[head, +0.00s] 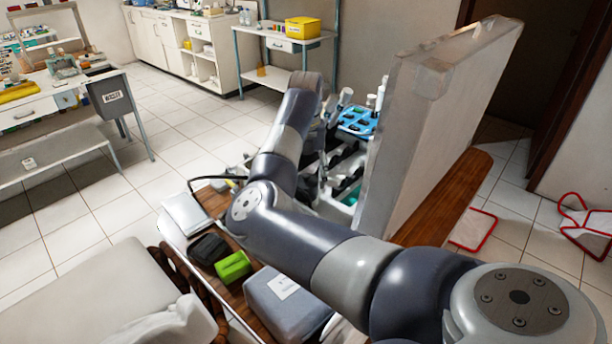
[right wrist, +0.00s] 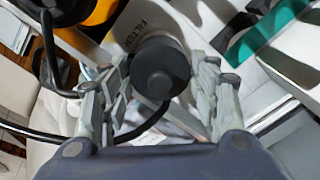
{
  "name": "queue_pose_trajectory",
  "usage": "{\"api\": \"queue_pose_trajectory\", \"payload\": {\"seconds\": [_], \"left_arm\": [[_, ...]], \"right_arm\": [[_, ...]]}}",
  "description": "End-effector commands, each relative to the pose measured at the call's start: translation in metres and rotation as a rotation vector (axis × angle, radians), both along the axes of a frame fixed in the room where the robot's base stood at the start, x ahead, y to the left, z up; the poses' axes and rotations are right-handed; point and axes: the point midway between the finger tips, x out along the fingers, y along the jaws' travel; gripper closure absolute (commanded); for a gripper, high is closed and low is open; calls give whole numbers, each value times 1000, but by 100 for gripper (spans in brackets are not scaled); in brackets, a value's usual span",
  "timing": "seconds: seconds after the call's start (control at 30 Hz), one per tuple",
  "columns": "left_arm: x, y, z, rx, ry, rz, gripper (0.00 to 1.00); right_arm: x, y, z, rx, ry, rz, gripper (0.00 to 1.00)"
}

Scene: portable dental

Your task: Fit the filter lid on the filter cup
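In the right wrist view, a dark round piece with a small central knob, which looks like the filter lid (right wrist: 160,72), lies between the two fingers of my right gripper (right wrist: 165,66). The fingers flank it on both sides; I cannot tell whether they press on it. I cannot make out the filter cup for sure. In the head view, my right arm reaches over the open dental unit, and its forearm mostly hides the gripper.
An upright grey panel (head: 437,130) stands close right of my right arm. A blue tray (head: 355,120) lies behind it. A green box (head: 233,266) and a grey case (head: 287,300) sit near the front. A dark cable (right wrist: 48,60) runs beside the fingers.

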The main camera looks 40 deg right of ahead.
Motion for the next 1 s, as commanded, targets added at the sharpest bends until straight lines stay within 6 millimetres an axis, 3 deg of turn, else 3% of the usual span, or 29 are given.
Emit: {"api": "queue_pose_trajectory", "payload": {"seconds": [0.4, 0.53, 1.0], "left_arm": [[-1, 3, 0, 3, 1, -1, 100], [-1, 3, 0, 3, 1, 0, 100], [0, 1, 0, 1, 0, -1, 100]], "right_arm": [[0, 0, 0, 0, 0, 0, 24], [0, 0, 10, -1, -1, 0, 24], [1, 0, 101, 1, -3, 0, 24]]}}
